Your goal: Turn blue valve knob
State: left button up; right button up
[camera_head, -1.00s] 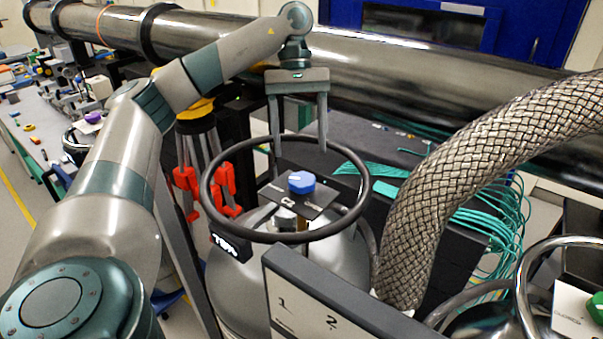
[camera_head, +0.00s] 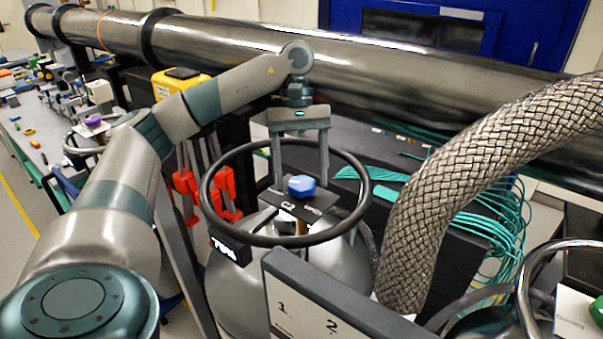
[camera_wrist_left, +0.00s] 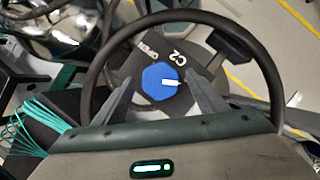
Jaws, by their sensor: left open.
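The blue valve knob (camera_head: 302,186) sits on top of a grey dewar (camera_head: 232,280), above a dark plate (camera_head: 284,205) marked C2 and OPEN. A black ring handle (camera_head: 219,221) surrounds it. In the left wrist view the knob (camera_wrist_left: 160,88) is blue and many-sided, with a white pointer mark. My left gripper (camera_head: 301,182) is open and points down inside the ring. In the wrist view its fingers stand to either side of the knob, and a gap shows on both sides. I cannot tell whether the fingertips reach down to knob height. My right gripper is not in view.
A braided hose (camera_head: 450,185) rises close on the right. A panel marked 1 and 2 (camera_head: 310,305) stands in front. A large steel pipe (camera_head: 340,62) runs behind my arm. Teal cables (camera_head: 480,215) hang at the right, and another ring-topped vessel is at the lower right.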

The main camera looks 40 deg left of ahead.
pick_arm(q)
jog(key=c, duration=1)
jog(key=shift+c, duration=0.2)
